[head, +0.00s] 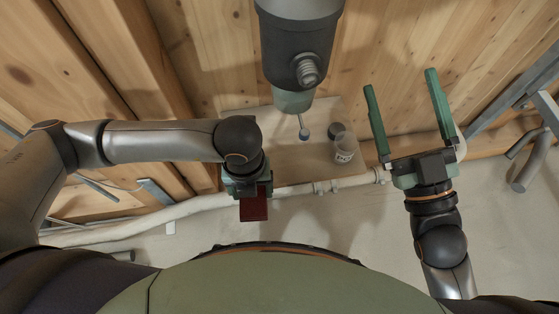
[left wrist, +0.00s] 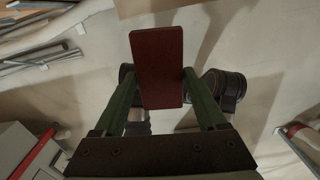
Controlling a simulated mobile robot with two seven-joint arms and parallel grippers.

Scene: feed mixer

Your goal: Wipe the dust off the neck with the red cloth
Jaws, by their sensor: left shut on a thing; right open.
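The red cloth (head: 256,207) looks like a flat, dark red rectangular pad; the cloth also shows in the left wrist view (left wrist: 157,62). My left gripper (head: 251,192) is shut on it, with a green finger on each side in the left wrist view (left wrist: 157,90). A dark grey cylinder (head: 288,45) with a threaded side stub and a green lower end hangs at the top middle; it looks like the neck. The cloth is below and left of it in the picture, apart from it. I cannot make out dust. My right gripper (head: 403,88) is open and empty, right of the cylinder.
A small clear jar (head: 344,150) and a dark round piece (head: 336,130) stand on a wooden board (head: 290,158) below the cylinder. A pale pipe (head: 200,207) runs across behind. Metal brackets (head: 515,90) lie at the right. The pale floor in front is mostly clear.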

